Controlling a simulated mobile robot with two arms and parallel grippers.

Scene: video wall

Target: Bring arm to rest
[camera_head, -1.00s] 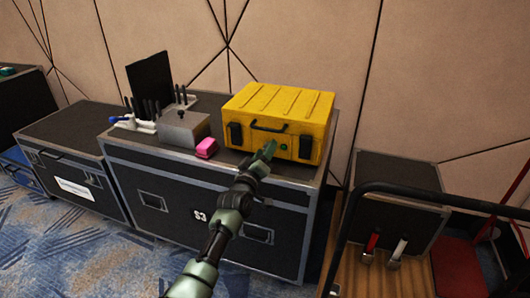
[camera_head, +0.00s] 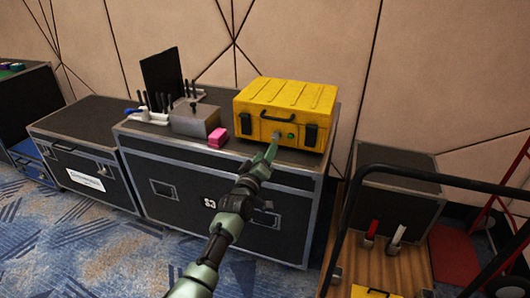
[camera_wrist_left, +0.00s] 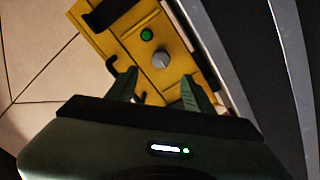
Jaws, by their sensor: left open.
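My left arm reaches up from the bottom of the head view, and its green gripper (camera_head: 267,155) is just in front of the yellow case (camera_head: 287,100). The case stands on a black flight case (camera_head: 225,190) marked S3. In the left wrist view the two fingers (camera_wrist_left: 160,88) are spread apart with nothing between them. Beyond them are the yellow case's front (camera_wrist_left: 178,70), a grey knob (camera_wrist_left: 161,60) and a green button (camera_wrist_left: 147,34). The fingers look apart from the case, though the exact gap is hard to tell. My right gripper is not seen.
A wooden cart (camera_head: 400,262) with a black rail is at right. Carpet (camera_head: 90,245) is open at lower left.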

